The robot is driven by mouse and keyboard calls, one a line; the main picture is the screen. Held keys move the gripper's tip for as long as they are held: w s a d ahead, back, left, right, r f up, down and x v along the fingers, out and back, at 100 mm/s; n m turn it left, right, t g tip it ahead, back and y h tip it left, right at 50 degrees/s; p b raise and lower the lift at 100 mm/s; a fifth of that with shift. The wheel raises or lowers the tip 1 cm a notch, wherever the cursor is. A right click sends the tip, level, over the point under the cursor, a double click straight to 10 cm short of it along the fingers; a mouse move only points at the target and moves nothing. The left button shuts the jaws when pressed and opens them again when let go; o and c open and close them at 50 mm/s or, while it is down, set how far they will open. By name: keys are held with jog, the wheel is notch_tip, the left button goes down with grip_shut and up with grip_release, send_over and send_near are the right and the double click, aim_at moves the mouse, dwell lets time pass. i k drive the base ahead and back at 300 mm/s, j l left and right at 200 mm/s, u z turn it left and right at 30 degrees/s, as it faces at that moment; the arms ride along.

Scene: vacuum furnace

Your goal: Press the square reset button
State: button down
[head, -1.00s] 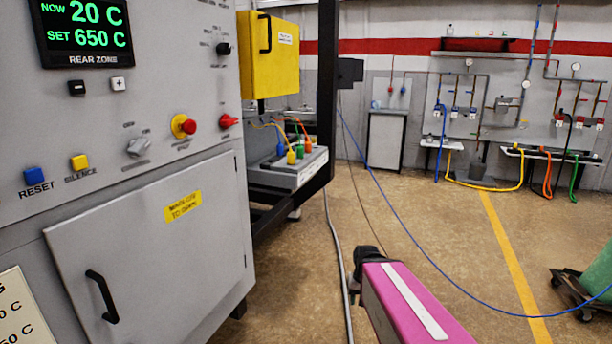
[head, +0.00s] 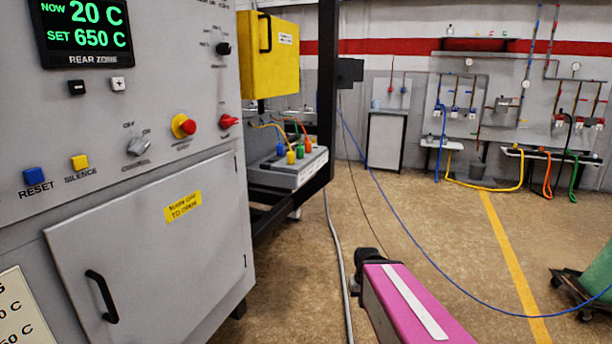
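The blue square reset button (head: 34,174) is on the grey furnace panel at the left, with the label RESET under it. A yellow square silence button (head: 80,162) sits just to its right. My pink arm link shows at the bottom centre-right, well to the right of the panel and apart from it. My gripper's fingers cannot be made out in this view. Nothing covers the reset button.
The panel also holds a red knob on a yellow base (head: 184,126), a red switch (head: 229,121) and a grey rotary switch (head: 139,147). A cabinet door with a black handle (head: 102,297) is below. Hoses cross the floor. Open floor (head: 440,225) lies right of the furnace.

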aim_at(33, 177)
jog(key=i+l, duration=0.1)
jog(key=i, duration=0.45)
jog(key=i+l, duration=0.15)
jog(key=i, duration=0.4)
jog(key=u, duration=2.9)
